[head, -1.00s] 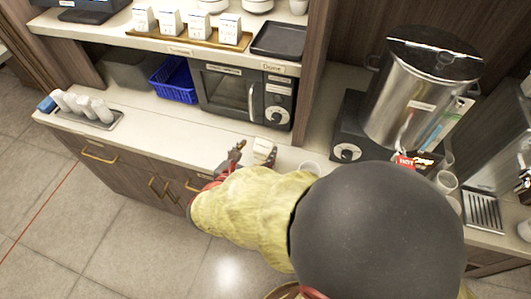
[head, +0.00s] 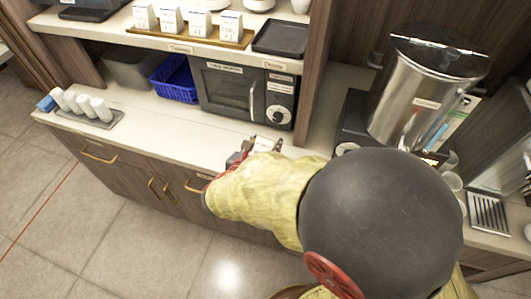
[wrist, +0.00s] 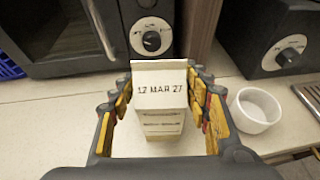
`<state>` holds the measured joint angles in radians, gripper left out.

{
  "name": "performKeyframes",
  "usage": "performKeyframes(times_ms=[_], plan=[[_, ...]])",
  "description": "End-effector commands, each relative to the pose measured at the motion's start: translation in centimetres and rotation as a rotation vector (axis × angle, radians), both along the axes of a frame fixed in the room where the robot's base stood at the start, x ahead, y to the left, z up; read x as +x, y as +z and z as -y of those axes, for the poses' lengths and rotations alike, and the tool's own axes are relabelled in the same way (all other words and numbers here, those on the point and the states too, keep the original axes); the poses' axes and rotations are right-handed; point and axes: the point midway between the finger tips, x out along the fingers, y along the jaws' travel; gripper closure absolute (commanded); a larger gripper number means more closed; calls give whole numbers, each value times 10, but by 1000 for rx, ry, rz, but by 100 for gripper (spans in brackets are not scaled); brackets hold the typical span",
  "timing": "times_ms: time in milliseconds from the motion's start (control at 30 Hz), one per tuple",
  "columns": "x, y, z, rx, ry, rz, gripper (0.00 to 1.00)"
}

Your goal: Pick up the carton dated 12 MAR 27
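The white carton (wrist: 159,105) stands upright on the counter in the wrist view, with "12 MAR 27" printed on its upper front. My gripper (wrist: 160,100) is open, with one finger on each side of the carton. A gap shows between the left finger and the carton; the right finger is very close, and I cannot tell if it touches. In the head view my gripper (head: 262,146) is over the counter in front of the microwave, and the carton is mostly hidden there.
The microwave (head: 247,92) stands just behind. A small white cup (wrist: 255,110) is right of the gripper. Several white cartons (head: 200,23) stand on a wooden tray on the upper shelf. A steel urn (head: 418,95) is at right.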

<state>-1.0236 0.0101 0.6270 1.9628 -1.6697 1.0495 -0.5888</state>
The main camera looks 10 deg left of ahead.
Motion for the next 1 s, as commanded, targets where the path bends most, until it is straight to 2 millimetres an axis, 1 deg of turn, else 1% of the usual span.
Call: performKeyframes(times_ms=[67, 800, 1000], plan=[[0, 0, 0, 0, 0, 0, 59], [0, 0, 0, 0, 0, 0, 100], [0, 1, 0, 1, 1, 1, 100]])
